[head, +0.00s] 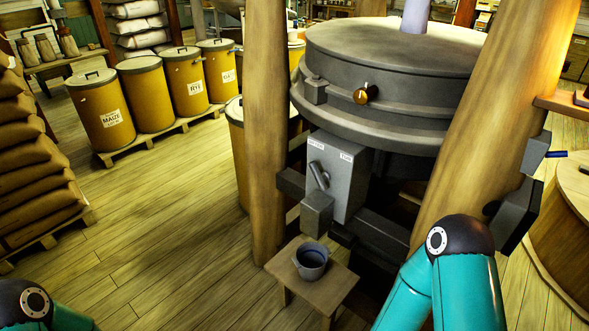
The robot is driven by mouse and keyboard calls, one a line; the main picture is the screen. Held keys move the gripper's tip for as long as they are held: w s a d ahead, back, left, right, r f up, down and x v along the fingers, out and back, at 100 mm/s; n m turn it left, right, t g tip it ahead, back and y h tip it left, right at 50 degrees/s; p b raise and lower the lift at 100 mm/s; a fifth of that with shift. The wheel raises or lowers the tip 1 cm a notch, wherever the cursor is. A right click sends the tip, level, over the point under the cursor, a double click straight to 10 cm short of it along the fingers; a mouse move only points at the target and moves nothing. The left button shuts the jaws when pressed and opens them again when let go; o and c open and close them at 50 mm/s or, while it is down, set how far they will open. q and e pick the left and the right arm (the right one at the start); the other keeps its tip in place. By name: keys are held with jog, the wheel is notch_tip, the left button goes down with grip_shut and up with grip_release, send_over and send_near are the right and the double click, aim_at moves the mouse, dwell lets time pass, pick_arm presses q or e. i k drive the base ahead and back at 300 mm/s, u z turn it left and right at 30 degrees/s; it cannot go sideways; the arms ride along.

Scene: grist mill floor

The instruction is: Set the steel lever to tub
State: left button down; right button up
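The steel lever (319,175) is a short grey bar on the front of a pale grey box (347,180) below the round millstone casing (390,75). Its upper end leans up and to the left, toward the left one of two small white labels (316,142); the other label (346,156) is at the box's upper right. The lettering is too small to read surely. Teal links of my two arms show at the bottom left and bottom right, apart from the lever. Neither gripper is in view.
A dark spout (317,214) hangs below the box, above a small wooden stool (285,271) holding a dark cup (311,262). Thick wooden posts stand left (267,130) and right (468,130) of the box. Open floor (160,220) lies to the left.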

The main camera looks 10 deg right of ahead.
aim_at(320, 179)
jog(key=z, duration=0.1)
jog(key=i, duration=0.95)
jog(key=u, duration=0.1)
